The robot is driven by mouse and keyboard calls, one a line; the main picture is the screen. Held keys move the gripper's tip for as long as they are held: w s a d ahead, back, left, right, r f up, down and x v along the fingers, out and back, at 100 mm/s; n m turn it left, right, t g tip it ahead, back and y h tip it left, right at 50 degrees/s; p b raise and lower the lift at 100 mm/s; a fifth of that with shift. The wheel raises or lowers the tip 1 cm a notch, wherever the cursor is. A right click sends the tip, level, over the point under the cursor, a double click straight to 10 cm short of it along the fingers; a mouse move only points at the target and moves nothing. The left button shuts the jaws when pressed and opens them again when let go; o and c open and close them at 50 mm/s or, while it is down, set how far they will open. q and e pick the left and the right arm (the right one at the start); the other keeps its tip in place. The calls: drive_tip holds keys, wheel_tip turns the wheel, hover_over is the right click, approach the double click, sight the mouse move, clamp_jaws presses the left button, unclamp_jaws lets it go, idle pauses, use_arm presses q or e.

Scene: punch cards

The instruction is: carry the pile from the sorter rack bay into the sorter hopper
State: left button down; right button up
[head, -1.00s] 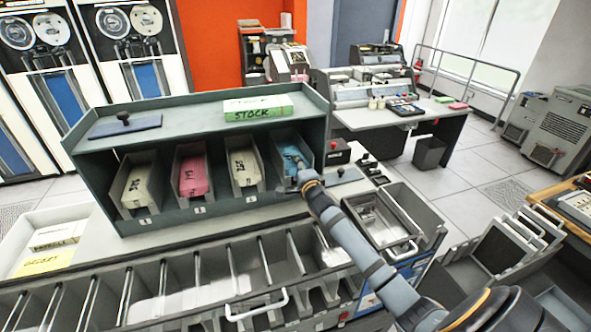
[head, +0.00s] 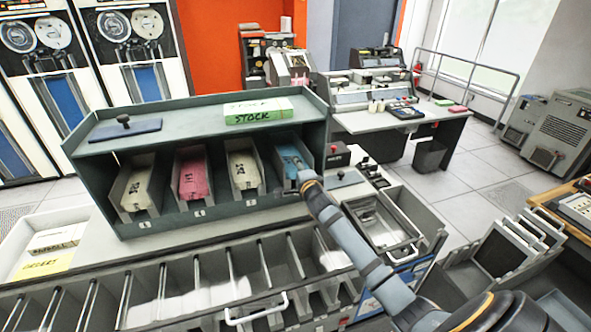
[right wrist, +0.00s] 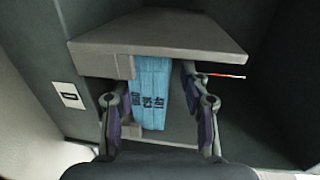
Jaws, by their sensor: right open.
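The dark green rack (head: 200,110) has several sloping bays, each with a pile of cards. The blue pile (head: 290,158) lies in the far-right bay. My right gripper (head: 304,174) is at the front of that bay. In the right wrist view, the right gripper (right wrist: 160,101) is open, with one finger on each side of the blue pile (right wrist: 150,92). Whether the fingers touch it is not clear. An open grey metal tray (head: 408,250), possibly the sorter hopper, is to the right of the rack. My left gripper is out of view.
Cream piles (head: 137,188) (head: 242,172) and a pink pile (head: 193,180) fill the other bays. A green STOCK box (head: 258,117) and a black-knobbed blue plate (head: 126,130) lie on the rack top. A row of sorter pockets (head: 180,280) runs in front.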

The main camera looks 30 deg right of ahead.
drive_tip(key=shift+r, duration=0.6)
drive_tip(key=shift+r, duration=0.1)
drive_tip(key=shift+s+r, duration=0.2)
drive_tip(key=shift+r, duration=0.05)
drive_tip(key=shift+r+p, duration=0.2)
drive_tip(key=shift+p, duration=0.15)
drive_tip(key=f+v, duration=0.1)
drive_tip(key=v, duration=0.6)
idle(0.9)
drive_tip(key=shift+s, duration=0.1)
